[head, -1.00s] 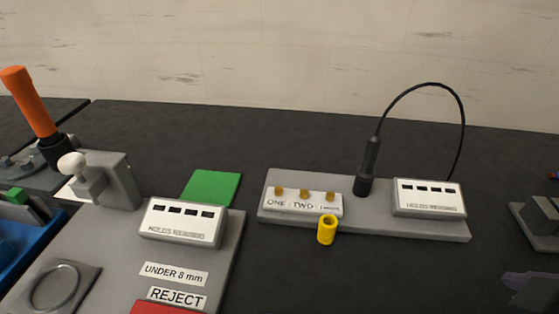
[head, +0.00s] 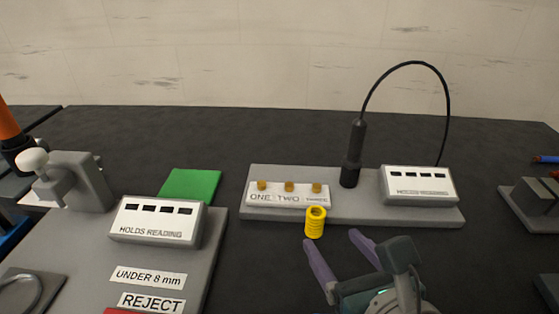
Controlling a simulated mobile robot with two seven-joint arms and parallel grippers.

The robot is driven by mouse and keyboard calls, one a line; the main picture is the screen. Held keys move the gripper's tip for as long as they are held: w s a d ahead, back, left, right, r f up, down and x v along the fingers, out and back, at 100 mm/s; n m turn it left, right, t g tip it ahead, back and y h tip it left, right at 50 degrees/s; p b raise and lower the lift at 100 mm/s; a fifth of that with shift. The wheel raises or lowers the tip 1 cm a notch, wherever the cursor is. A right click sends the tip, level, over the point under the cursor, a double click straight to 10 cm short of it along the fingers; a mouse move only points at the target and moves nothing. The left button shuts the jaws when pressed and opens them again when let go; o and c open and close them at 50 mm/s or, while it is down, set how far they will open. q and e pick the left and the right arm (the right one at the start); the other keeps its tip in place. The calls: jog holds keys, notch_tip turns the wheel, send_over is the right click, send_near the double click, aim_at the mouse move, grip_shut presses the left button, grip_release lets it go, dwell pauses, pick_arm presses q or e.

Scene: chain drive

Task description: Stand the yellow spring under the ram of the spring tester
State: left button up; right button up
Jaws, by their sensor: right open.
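The yellow spring (head: 315,222) stands upright on the dark table, just in front of the grey base with the ONE and TWO label. My right gripper (head: 333,240) is open and empty, its two purple fingers pointing toward the spring. The spring lies just beyond the left fingertip, apart from the fingers as far as I can tell. My left gripper is out of view. I cannot make out a spring tester with a ram for certain in this view.
A grey base (head: 425,216) carries a black probe (head: 352,155) with a looping cable and a HOLDS READING display (head: 418,184). At left are another display (head: 157,220), a green pad (head: 190,185) and a REJECT label (head: 151,302). Grey blocks (head: 532,195) stand at the right edge.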

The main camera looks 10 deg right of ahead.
aim_at(319, 224)
jog(key=b+x, duration=0.2)
jog(key=x, duration=0.4)
jog(key=shift+w+a+f, duration=0.1)
jog(key=shift+w, duration=0.25)
grip_shut()
dwell(0.3)
